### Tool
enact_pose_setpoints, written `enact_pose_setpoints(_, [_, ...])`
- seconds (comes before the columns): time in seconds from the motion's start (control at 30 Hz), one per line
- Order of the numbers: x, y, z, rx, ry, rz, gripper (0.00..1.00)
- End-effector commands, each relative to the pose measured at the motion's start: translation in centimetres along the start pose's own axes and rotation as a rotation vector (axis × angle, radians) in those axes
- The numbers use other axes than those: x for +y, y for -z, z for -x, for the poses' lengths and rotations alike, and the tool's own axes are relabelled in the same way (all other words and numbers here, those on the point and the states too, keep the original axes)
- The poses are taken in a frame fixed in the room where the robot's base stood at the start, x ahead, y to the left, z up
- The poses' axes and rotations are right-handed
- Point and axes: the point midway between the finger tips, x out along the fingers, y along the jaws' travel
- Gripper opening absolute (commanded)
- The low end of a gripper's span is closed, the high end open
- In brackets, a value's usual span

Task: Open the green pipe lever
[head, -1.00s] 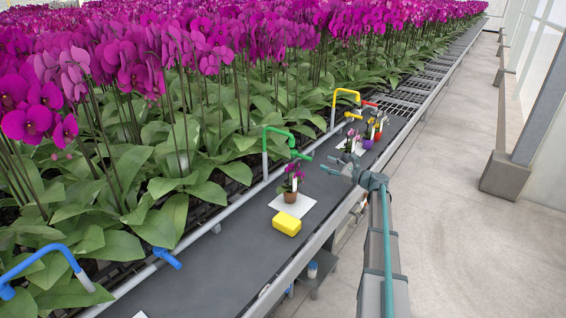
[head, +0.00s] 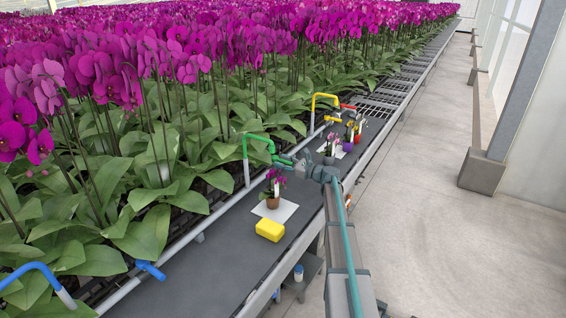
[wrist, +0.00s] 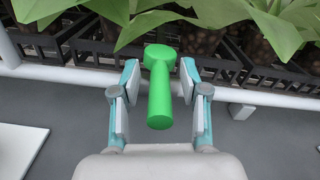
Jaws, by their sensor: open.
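The green pipe lever (wrist: 160,92) shows in the wrist view as a round hub with a handle pointing toward my wrist. My gripper (wrist: 158,82) is open, with one finger on each side of the lever and a visible gap on both sides. In the head view my gripper (head: 297,163) is at the green lever (head: 281,159), beside the green pipe (head: 258,139); the arm hides part of this spot.
A potted orchid (head: 272,188) on a white sheet (head: 287,211) and a yellow block (head: 270,230) stand on the dark bench (head: 213,262) in front. A yellow pipe (head: 326,97) and more small pots are farther back. A blue lever (head: 150,270) is at the near left.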

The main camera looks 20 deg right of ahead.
Motion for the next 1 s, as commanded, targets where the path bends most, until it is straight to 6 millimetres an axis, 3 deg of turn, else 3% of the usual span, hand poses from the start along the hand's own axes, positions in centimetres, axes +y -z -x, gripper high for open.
enact_pose_setpoints(0.3, [0.00,0.02,-0.21,0.000,0.000,0.000,0.45])
enact_pose_setpoints(0.57, [0.00,0.02,-0.19,0.000,0.000,0.000,0.01])
enact_pose_setpoints(1.0, [0.26,-0.04,-0.64,-0.002,-0.014,0.001,0.00])
